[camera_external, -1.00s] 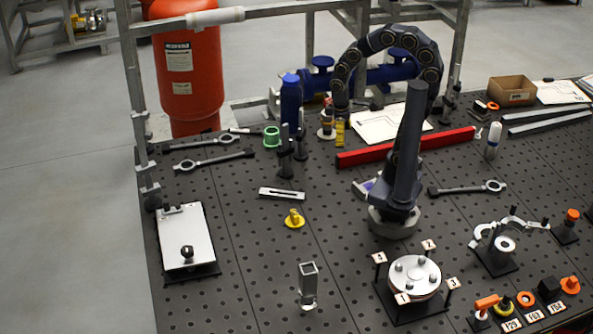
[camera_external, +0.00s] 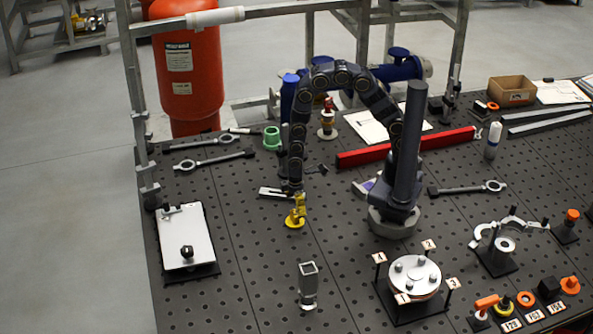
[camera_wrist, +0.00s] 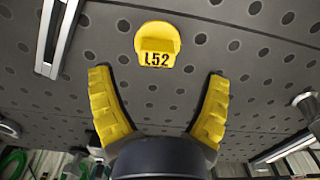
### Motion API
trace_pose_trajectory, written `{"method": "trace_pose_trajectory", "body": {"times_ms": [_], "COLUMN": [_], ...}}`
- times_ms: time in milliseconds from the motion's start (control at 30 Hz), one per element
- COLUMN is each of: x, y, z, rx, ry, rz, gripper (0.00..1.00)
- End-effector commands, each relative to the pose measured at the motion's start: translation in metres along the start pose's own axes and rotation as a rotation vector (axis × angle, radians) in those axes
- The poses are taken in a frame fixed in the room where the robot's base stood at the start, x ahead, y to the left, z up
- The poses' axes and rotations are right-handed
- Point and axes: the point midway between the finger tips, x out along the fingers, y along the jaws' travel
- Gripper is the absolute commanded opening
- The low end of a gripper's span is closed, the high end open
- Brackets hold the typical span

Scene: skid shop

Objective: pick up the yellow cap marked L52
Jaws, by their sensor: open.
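The yellow cap marked L52 (camera_wrist: 157,45) lies on the dark perforated table, with its label facing the wrist camera. In the external view the cap (camera_external: 294,222) is partly covered by my gripper. My gripper (camera_wrist: 158,95) has two yellow ridged fingers spread wide and empty. The cap is just beyond the fingertips in the wrist view, roughly centred between them. In the external view my gripper (camera_external: 297,207) hangs just above and beside the cap. I cannot tell whether the fingers touch it.
A slotted metal bar (camera_external: 270,192) lies just behind the cap. A square metal post (camera_external: 308,285) stands in front of it. The table around the cap is mostly clear.

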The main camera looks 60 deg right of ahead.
Motion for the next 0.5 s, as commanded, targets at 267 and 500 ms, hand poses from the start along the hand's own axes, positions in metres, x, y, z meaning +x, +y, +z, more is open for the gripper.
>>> {"method": "trace_pose_trajectory", "body": {"times_ms": [267, 500], "x": [0.021, 0.052], "y": [0.002, 0.003], "z": [0.000, 0.000], "rx": [0.001, 0.001], "ry": [-0.003, -0.005], "rz": [-0.001, -0.002], "gripper": [0.77, 0.77]}}
